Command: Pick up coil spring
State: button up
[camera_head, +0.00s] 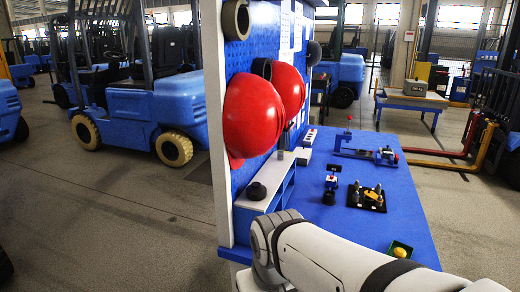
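I cannot make out a coil spring for certain; the parts on the blue bench top (400,232) are too small to tell. A black plate (353,201) there carries several small upright parts and a yellow piece. To its left are a small blue-and-white block with a red top (331,181) and a dark round part (328,197). My white and grey arm crosses the lower right, in front of the bench, and hides part of its near side. My gripper is not in view.
A pegboard with two red helmets (253,115) stands along the bench's left side, above a grey-blue shelf (272,187). A blue fixture (362,153) is farther back. A green-and-black tray (393,246) holds a yellow piece. Forklifts (140,105) stand beyond; floor at left is open.

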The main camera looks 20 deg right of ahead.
aim_at(281, 155)
jog(key=z, duration=0.5)
jog(key=i, duration=0.75)
jog(key=z, duration=0.35)
jog(key=k, duration=0.95)
jog(key=z, duration=0.2)
jog(key=i, duration=0.95)
jog(key=u, duration=0.05)
